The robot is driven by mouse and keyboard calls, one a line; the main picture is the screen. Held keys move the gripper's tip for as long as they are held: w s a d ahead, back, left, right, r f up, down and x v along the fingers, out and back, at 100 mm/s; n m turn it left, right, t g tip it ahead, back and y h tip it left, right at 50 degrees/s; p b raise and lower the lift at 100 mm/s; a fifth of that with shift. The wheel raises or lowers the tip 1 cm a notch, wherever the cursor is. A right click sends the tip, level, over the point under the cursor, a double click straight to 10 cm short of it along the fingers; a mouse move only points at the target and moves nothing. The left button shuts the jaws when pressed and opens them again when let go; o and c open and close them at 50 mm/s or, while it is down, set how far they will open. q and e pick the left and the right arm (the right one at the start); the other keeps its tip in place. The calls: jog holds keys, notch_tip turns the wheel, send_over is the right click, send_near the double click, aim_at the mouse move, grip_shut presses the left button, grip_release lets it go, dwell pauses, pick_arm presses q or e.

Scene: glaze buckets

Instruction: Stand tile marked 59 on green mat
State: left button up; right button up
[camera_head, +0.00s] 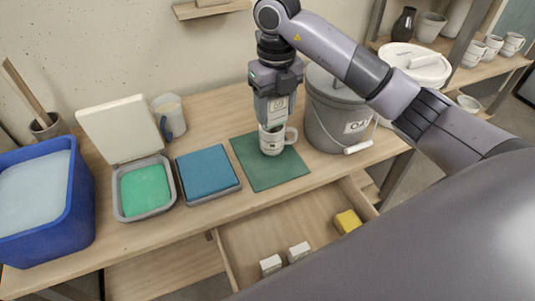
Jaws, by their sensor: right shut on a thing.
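The green mat (262,176) lies flat on the workbench, left of the grey bucket. My right gripper (272,127) points down over the mat and is shut on a white mug-like piece with a handle (272,144). This piece is upright over the back part of the mat; I cannot tell whether its base touches. No number 59 can be read on it, and I cannot make out a tile marked 59 anywhere. My left gripper is not in view.
A grey bucket (335,115) stands close right of the mat. A blue sponge-like pad (207,172), an open box with green filling (144,190) and a blue tub (72,215) stand left. The open drawer (270,225) holds two small white blocks (299,252) and a yellow block (347,221).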

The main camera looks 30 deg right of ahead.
jog(key=shift+m, duration=0.4)
jog(key=shift+f, duration=0.35)
jog(key=b, duration=0.2)
send_over(274, 178)
notch_tip(274, 178, down, 15)
jog(key=shift+w, duration=0.1)
jog(key=shift+f, duration=2.15)
jog(key=shift+f, duration=0.2)
jog(key=o, duration=1.1)
jog(key=shift+o, duration=0.2)
jog(key=shift+r, duration=0.15)
